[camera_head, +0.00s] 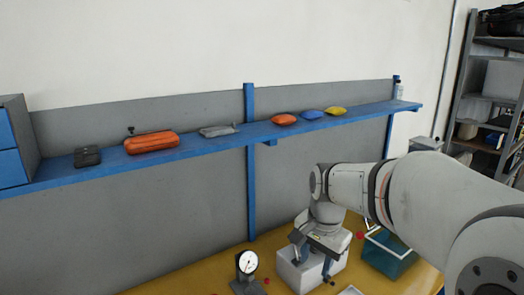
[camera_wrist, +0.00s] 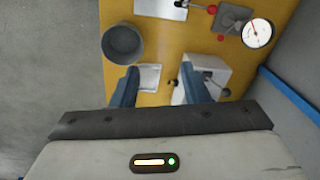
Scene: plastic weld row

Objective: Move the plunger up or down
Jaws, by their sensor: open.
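A dial gauge (camera_head: 247,262) with a round white face stands on a dark base on the yellow table, at the bottom centre of the head view. The gauge also shows at the top right of the wrist view (camera_wrist: 257,32), beside its grey base plate (camera_wrist: 234,18). I cannot make out a plunger clearly in either view. My gripper (camera_head: 316,252) is to the right of the gauge, above a white box (camera_head: 299,274). In the wrist view my gripper (camera_wrist: 158,70) has its two blue fingers wide apart, with nothing held between them.
A grey round bin (camera_wrist: 122,43) and a pale tray (camera_wrist: 148,77) lie on the yellow table. A teal bin (camera_head: 389,255) stands right of my gripper. A blue wall shelf (camera_head: 215,143) holds several items behind the table. Small red knobs show near the gauge.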

